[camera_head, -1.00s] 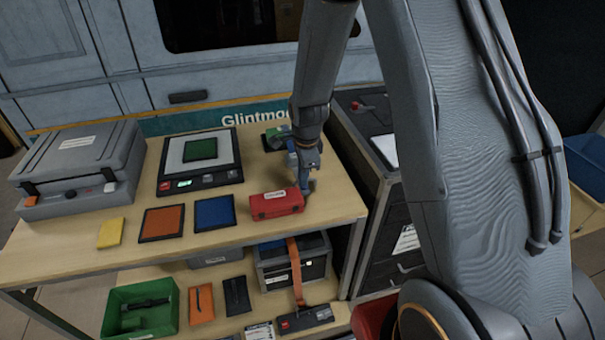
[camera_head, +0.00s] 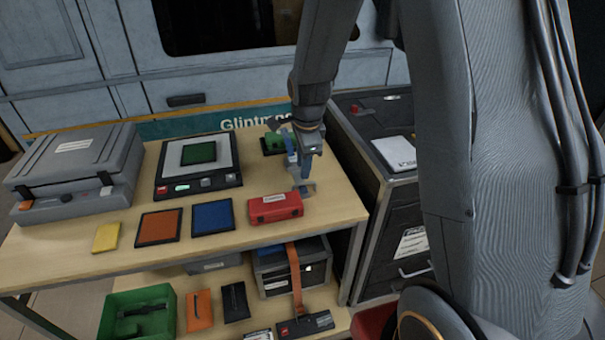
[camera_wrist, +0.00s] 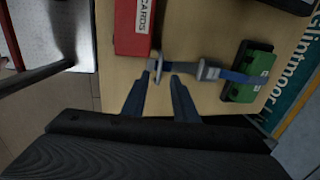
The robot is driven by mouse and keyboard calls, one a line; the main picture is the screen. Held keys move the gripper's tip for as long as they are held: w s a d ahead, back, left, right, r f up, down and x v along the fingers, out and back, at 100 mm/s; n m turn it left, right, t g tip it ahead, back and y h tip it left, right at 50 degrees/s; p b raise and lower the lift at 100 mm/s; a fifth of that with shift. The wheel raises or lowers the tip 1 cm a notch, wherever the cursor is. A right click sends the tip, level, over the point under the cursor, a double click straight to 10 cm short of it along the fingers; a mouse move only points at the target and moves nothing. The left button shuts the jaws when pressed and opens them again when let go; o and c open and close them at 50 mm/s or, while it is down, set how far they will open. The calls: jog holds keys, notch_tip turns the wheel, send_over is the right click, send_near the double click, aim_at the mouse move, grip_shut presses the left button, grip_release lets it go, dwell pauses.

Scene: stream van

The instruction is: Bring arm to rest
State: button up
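My gripper (camera_head: 304,182) is over the right end of the table, just above and right of the red case (camera_head: 275,207) in the head view. In the wrist view, my two dark fingers (camera_wrist: 158,84) stand apart with bare tabletop between them, so it is open. A grey and blue strap-like piece (camera_wrist: 208,72) lies just beyond the fingertips; whether they touch it I cannot tell. It reaches to a green block (camera_wrist: 250,72). The red case (camera_wrist: 135,28) is at the top of the wrist view. My arm is bent and reaches out over the table.
A scale (camera_head: 199,165) with a green patch, a grey case (camera_head: 75,165), orange (camera_head: 159,226) and blue (camera_head: 213,216) pads and a yellow pad (camera_head: 107,237) are on the table. A dark cabinet (camera_head: 372,110) stands close to the right. The van wall is behind.

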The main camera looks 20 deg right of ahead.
jog(key=shift+s+r, duration=0.15)
jog(key=shift+r, duration=0.6)
jog(key=s+r+n, duration=0.2)
jog(key=s+n, duration=0.7)
jog(key=s, duration=0.1)
jog(key=s+d+r+n, duration=0.1)
jog(key=s+r+n, duration=0.2)
jog(key=s+n, duration=0.6)
jog(key=shift+s+d+r+g, duration=0.25)
jog(key=shift+s+r+g, duration=0.1)
jog(key=shift+s+g, duration=0.05)
dwell(0.7)
